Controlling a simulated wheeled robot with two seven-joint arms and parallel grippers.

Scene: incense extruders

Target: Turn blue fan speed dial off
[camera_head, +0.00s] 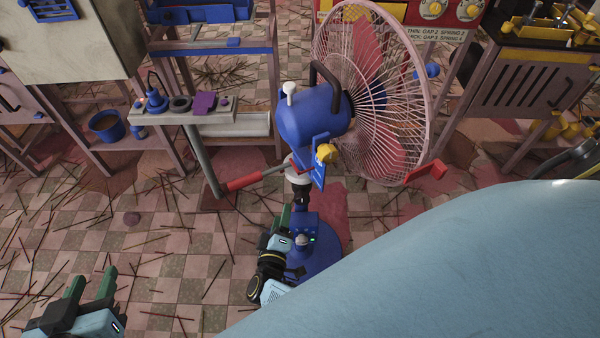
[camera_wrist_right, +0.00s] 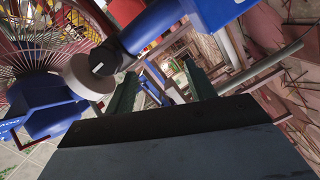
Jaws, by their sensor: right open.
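The blue fan has a pink cage (camera_head: 372,90), a blue motor housing (camera_head: 305,118) and a pole on a round blue base (camera_head: 322,262). I cannot read the knob's setting. My right gripper (camera_head: 283,222) is beside the box, just left of it. In the right wrist view my right gripper (camera_wrist_right: 160,88) is open and empty, with the pole's white collar (camera_wrist_right: 84,78) to its left. My left gripper (camera_head: 94,276) is open and empty, far from the fan.
A yellow knob (camera_head: 326,153) is on the fan's bracket. A bench (camera_head: 170,117) with small items stands at the left. Incense sticks litter the checkered floor (camera_head: 170,255). My pale blue body hides the lower right.

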